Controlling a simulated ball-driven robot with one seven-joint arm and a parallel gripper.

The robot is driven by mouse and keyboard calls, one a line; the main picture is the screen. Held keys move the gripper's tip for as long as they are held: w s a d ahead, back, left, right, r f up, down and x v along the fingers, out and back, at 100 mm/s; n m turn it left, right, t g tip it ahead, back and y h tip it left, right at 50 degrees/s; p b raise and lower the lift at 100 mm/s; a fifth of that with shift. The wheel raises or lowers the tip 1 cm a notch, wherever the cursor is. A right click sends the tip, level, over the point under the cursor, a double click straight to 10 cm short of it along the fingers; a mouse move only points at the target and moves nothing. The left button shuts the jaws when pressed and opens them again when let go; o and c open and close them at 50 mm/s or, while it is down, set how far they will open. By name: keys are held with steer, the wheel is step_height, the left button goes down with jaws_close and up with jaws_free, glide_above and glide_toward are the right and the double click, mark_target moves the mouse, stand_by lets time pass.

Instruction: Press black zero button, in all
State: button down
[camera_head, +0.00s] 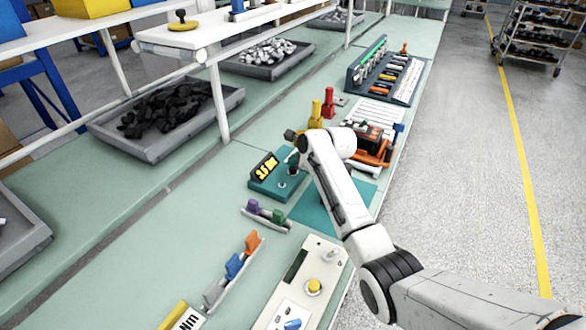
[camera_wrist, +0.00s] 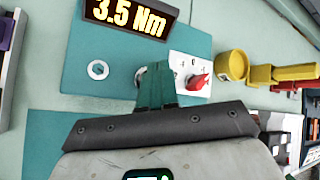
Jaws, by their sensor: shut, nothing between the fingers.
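A teal torque tester (camera_head: 262,190) lies on the bench with a lit display (camera_head: 265,166). In the wrist view the display (camera_wrist: 128,17) reads 3.5 Nm. A hex fitting (camera_wrist: 97,69) sits on the teal plate below it. A white dial plate (camera_wrist: 187,64) with a red pointer knob (camera_wrist: 198,82) is to its right. My gripper (camera_wrist: 156,80) is shut and empty, over the plate between the hex fitting and the red knob. In the head view my gripper (camera_head: 292,158) is over the tester. I cannot make out a black button; the fingers partly hide a round grey part.
A yellow tool (camera_wrist: 262,74) lies right of the tester. A small rack with purple and green pieces (camera_head: 265,213) is in front of it. A cream control box (camera_head: 313,286) with a yellow button is nearer. A grey bin of black parts (camera_head: 165,110) stands behind.

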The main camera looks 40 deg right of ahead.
steer(key=shift+s+f+b, duration=0.1)
steer(key=shift+f+b, duration=0.2)
steer(key=shift+f, duration=0.8)
stand_by(0.9)
steer(key=shift+r, duration=0.1)
steer(key=shift+r+p, duration=0.95)
steer(key=shift+p, duration=0.15)
steer(key=shift+r, duration=0.15)
step_height(320, 180, up, 5)
steer(key=p, duration=0.5)
stand_by(0.4)
